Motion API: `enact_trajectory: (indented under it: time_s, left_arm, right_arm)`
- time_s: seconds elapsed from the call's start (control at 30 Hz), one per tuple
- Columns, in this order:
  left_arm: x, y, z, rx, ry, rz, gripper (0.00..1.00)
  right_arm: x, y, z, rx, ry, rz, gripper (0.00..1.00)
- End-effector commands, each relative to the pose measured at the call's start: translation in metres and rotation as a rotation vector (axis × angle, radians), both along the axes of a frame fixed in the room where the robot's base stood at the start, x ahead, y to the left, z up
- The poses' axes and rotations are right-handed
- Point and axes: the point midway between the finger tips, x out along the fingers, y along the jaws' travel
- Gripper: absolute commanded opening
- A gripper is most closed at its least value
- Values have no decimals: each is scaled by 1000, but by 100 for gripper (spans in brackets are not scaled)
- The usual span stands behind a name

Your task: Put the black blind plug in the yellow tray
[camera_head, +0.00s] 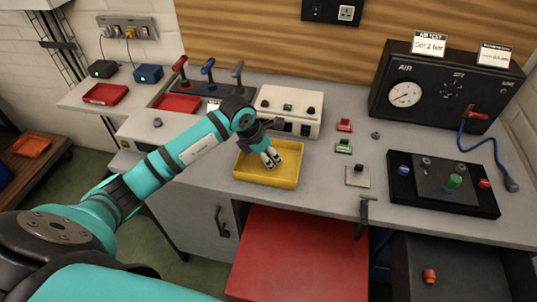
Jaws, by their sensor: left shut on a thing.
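The yellow tray (248,172) lies on the grey bench near its front edge, in the middle of the view. My left gripper (271,160) reaches in from the left and points down over the tray. Its fingers are shut on a small dark thing, mostly hidden by the fingertips, that looks like the black blind plug. I cannot tell whether it touches the tray floor. My right gripper is not in view.
A cream box (290,108) stands just behind the tray. Red (344,125) and green (343,146) holders lie to its right, before a black fixture plate (400,195) and a gauge box (430,90). A clamp handle (364,212) stands at the bench edge. An open drawer (455,265) holds an orange part.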

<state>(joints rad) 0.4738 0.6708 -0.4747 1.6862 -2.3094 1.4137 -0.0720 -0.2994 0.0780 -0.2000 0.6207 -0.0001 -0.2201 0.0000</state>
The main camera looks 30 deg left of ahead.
Motion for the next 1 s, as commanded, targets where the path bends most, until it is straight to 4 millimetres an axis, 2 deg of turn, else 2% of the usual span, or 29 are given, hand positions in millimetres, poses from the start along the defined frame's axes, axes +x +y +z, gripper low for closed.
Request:
enact_trajectory:
  time_s: [0.07, 0.1, 0.27, 0.5, 0.67, 1.0]
  left_arm:
    - [0, 0, -3, 0, 0, 0, 7]
    - [0, 0, -2, 0, 0, 0, 38]
    - [0, 0, -2, 0, 0, 0, 57]
    - [0, 0, -1, 0, 0, 0, 57]
    - [-2, 3, 8, 2, -2, 1, 57]
    - [-25, 16, 72, 3, -5, 0, 57]
  right_arm:
    - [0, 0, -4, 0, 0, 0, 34]
    - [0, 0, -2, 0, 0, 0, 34]
    - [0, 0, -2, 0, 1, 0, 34]
    - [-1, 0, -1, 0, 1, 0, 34]
    - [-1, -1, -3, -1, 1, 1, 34]
    - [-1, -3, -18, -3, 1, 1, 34]
